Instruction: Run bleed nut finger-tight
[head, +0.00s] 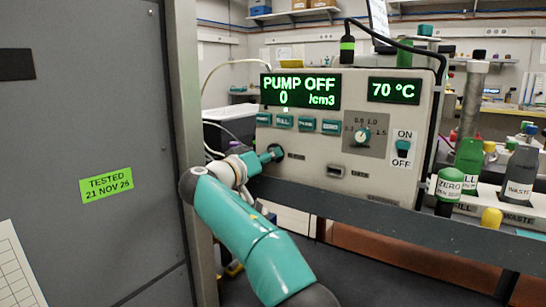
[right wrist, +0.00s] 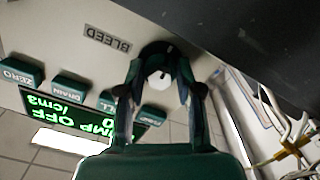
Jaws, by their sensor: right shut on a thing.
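My right gripper (head: 266,157) reaches the lower left of the instrument's front panel in the head view. In the right wrist view my right gripper (right wrist: 159,68) has its two fingers on either side of the bleed nut (right wrist: 158,52), shut on it. The nut is dark with a pale round part facing the camera, and sits beside the BLEED label (right wrist: 107,38), which appears upside down. In the head view the nut is largely hidden by the gripper. How tightly it sits cannot be told. My left gripper is not in view.
The instrument (head: 330,173) shows PUMP OFF, 0 /cm3 and 70 °C, above a row of teal buttons (head: 306,124). A grey cabinet (head: 90,150) stands close on the left.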

